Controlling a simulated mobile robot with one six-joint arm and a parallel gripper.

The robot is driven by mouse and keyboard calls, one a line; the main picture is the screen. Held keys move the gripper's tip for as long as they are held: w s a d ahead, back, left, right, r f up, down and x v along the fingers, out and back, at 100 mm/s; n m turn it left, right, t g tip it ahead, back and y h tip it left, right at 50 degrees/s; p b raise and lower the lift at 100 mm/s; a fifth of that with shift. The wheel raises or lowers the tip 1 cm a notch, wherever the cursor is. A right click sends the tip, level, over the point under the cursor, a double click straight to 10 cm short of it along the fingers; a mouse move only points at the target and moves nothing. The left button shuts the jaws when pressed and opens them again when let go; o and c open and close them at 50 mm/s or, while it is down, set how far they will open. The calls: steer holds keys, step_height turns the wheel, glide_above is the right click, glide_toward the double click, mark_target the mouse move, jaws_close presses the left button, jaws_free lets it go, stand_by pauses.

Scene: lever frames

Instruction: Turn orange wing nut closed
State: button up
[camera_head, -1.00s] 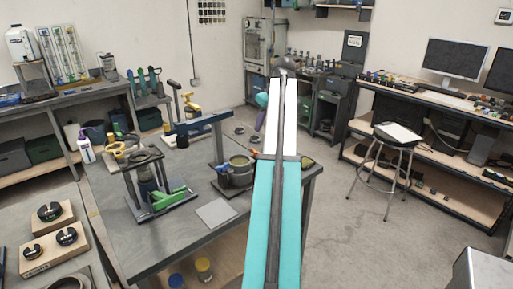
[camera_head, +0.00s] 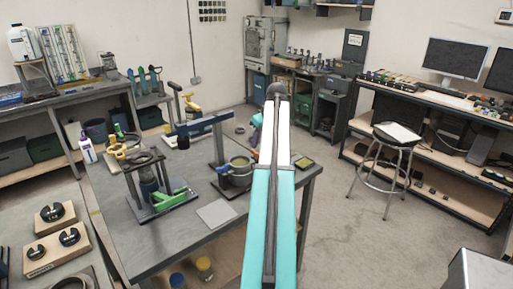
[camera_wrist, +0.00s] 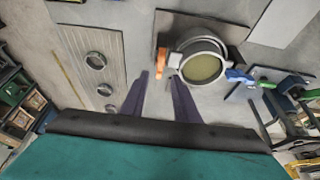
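The orange wing nut (camera_wrist: 162,62) shows in the wrist view as a small upright piece at the left side of a round pot-like fixture (camera_wrist: 188,48). In the head view my arm hides most of the gripper.
The fixture is on the metal bench (camera_head: 151,256). A clamp stand with a green handle (camera_head: 170,200) and a tall blue-topped frame (camera_head: 205,125) stand nearby. In the wrist view, a blue handle (camera_wrist: 238,76) is right of the fixture and a plate with round holes (camera_wrist: 90,38) is left.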

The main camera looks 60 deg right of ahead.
mark_target(255, 152)
steer(key=shift+p+x, duration=0.45)
steer(key=shift+x, duration=1.95)
jaws_close()
steer(key=shift+s+a, duration=0.1)
steer(key=shift+a, duration=0.05)
